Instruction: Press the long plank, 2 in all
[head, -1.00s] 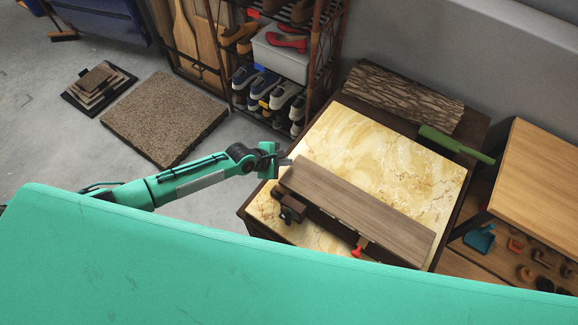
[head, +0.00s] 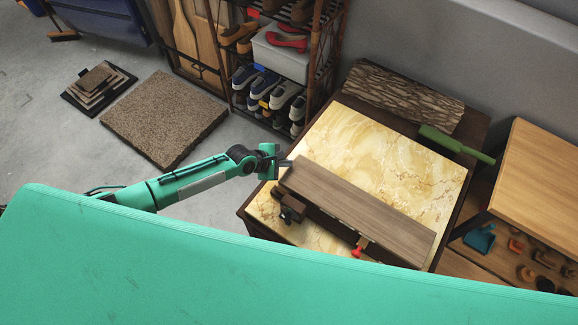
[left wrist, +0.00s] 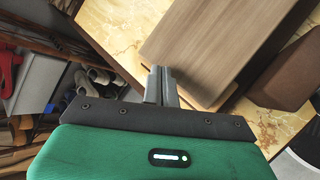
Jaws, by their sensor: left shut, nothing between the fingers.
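The long plank (head: 358,210) is a brown wooden board lying across the marble-topped table, raised on a darker piece beneath it. It also fills the upper middle of the left wrist view (left wrist: 215,45). My left gripper (head: 287,162) is shut and empty at the plank's far left end. In the left wrist view its fingers (left wrist: 161,85) are together beside the plank's edge; whether they touch it I cannot tell. My right gripper is not in view.
The marble tabletop (head: 390,150) is mostly clear behind the plank. A dark clamp-like block (head: 291,207) and a red-handled tool (head: 359,247) sit at the plank's near side. A bark log (head: 403,97) and a green bottle-shaped object (head: 455,144) lie at the back. A shoe rack (head: 275,75) stands behind left.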

